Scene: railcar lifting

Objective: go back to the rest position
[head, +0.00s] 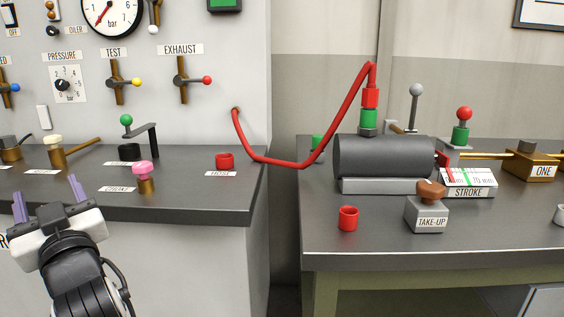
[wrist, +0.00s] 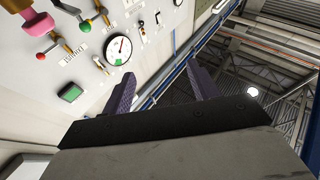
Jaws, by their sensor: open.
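My gripper (head: 49,199) is at the lower left in the head view, in front of the left counter's front edge. Its two purple fingers stand apart and point up, with nothing between them. In the wrist view my gripper (wrist: 165,88) is also open and empty. Beyond its fingers are the wall panel (wrist: 120,80) at the left and the ceiling (wrist: 250,70) at the right.
The left counter (head: 200,195) carries a pink knob (head: 145,171), a green-knobbed crank (head: 128,121) and a red cap (head: 224,161). A red hose (head: 275,164) spans the gap to a dark cylinder (head: 380,157) on the right table (head: 320,243), near the TAKE-UP block (head: 427,213).

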